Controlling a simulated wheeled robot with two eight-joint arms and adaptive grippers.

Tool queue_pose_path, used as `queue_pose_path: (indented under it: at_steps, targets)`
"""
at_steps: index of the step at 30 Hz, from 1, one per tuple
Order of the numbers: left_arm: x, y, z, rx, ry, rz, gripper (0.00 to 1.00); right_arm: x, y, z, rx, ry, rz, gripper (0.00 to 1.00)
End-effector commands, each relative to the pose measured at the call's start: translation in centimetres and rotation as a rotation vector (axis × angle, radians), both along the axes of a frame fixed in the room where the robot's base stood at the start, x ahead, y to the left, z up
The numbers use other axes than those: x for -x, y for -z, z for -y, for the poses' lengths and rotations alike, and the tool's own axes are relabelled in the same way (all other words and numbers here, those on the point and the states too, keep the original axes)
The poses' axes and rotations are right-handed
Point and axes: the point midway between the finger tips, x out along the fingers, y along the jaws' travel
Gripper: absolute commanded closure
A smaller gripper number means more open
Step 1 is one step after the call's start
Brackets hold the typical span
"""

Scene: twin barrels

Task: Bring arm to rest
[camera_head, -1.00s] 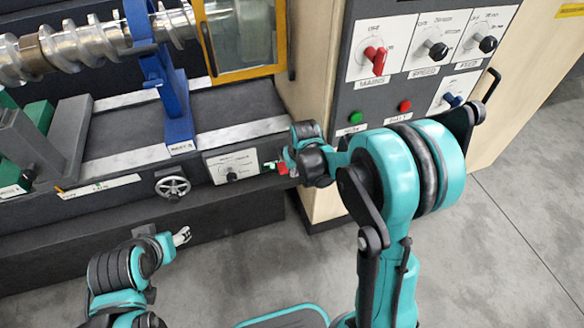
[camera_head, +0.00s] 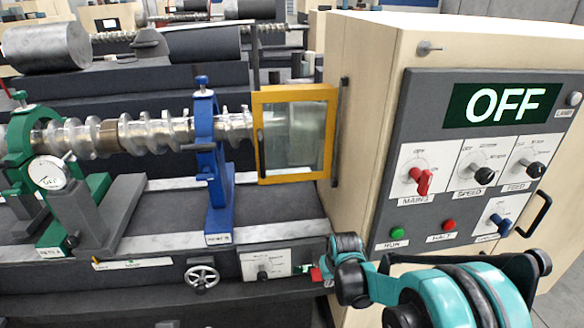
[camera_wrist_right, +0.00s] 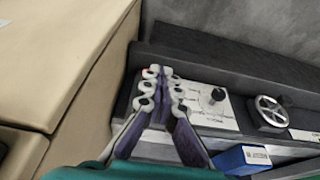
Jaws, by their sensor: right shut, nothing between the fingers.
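My right arm comes in from the lower right in the head view, its teal and black links in front of the control cabinet's lower corner. My right gripper (camera_wrist_right: 160,76) is shut and empty in the wrist view, its fingertips together. It is over or just in front of the left end of a white panel with a black knob (camera_wrist_right: 215,95). That panel also shows in the head view (camera_head: 266,265). Something small and red shows beside the fingertips, mostly hidden; I cannot tell whether they touch it. My left gripper is out of view.
The control cabinet (camera_head: 362,80) shows OFF on its display (camera_head: 500,105), above several knobs and a green and a red button. The machine holds a metal screw shaft (camera_head: 150,132), a blue support (camera_head: 218,180), a yellow-framed guard (camera_head: 295,92) and a handwheel (camera_head: 202,277).

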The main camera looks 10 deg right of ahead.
Motion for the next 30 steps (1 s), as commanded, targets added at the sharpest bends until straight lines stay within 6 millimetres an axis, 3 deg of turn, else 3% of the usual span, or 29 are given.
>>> queue_pose_path:
  at_steps: [4, 8, 12, 18, 24, 30]
  targets:
    - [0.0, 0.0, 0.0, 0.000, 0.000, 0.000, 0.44, 1.0, -1.8, 0.0, 0.000, 0.002, 0.018, 1.00]
    - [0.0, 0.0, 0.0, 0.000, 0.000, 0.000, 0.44, 3.3, -5.3, -0.1, 0.001, 0.007, 0.061, 1.00]
    - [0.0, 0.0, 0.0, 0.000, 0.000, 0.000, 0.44, 6.9, -9.0, -0.2, 0.001, 0.014, 0.121, 1.00]
    - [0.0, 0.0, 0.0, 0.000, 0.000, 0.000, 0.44, 12.2, -12.4, -0.2, -0.001, 0.023, 0.208, 1.00]
    - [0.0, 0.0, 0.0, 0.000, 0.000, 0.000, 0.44, 16.9, -13.6, -0.3, -0.003, 0.030, 0.285, 1.00]
    - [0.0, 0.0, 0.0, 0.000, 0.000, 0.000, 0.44, 19.0, -13.6, -0.3, -0.005, 0.034, 0.326, 1.00]
